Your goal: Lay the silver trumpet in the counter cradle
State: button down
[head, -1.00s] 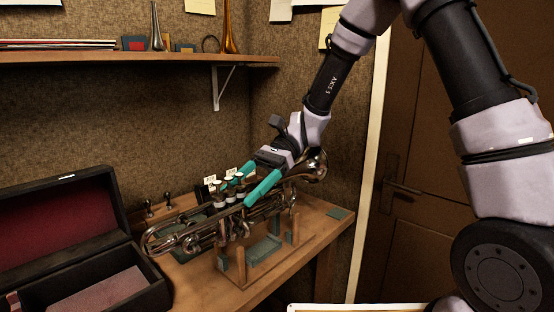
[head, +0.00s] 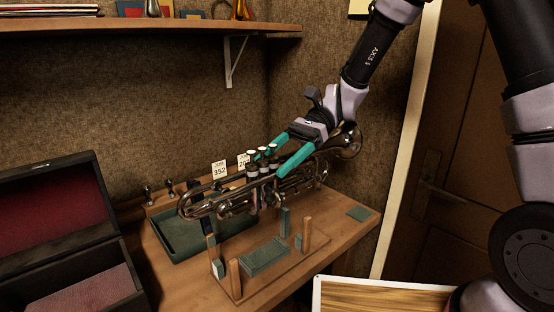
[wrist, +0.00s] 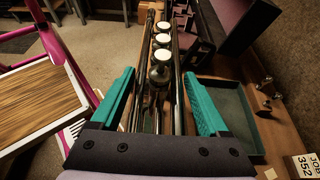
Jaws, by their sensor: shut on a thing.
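The silver trumpet (head: 215,205) is held level above the wooden counter, its bell toward the back right in the head view. My gripper (head: 272,160) is shut on its middle around the valves. In the wrist view the trumpet (wrist: 162,55) runs between the teal fingers, with white-topped valves in line. The counter cradle (head: 264,258), a wooden base with upright posts and green pads, stands below and in front of the trumpet in the head view. Its pads are bare, and a gap shows between trumpet and cradle.
A green tray (head: 185,243) lies behind the cradle, near job cards (head: 219,170). An open case with red lining (head: 50,215) stands at left. A shelf (head: 150,24) hangs above. A door (head: 455,150) is at right, and a wood-topped board (head: 385,298) in front.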

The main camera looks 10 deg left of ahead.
notch_tip(320, 180, down, 12)
jog(key=shift+f, duration=0.15)
dwell(1.4)
jog(key=shift+f, duration=0.45)
dwell(0.7)
grip_release()
jog(key=shift+f, duration=0.1)
jog(key=shift+w, duration=0.1)
jog(key=v, duration=1)
jog(key=shift+w+d, duration=0.1)
jog(key=shift+d, duration=0.2)
jog(key=shift+r, duration=0.2)
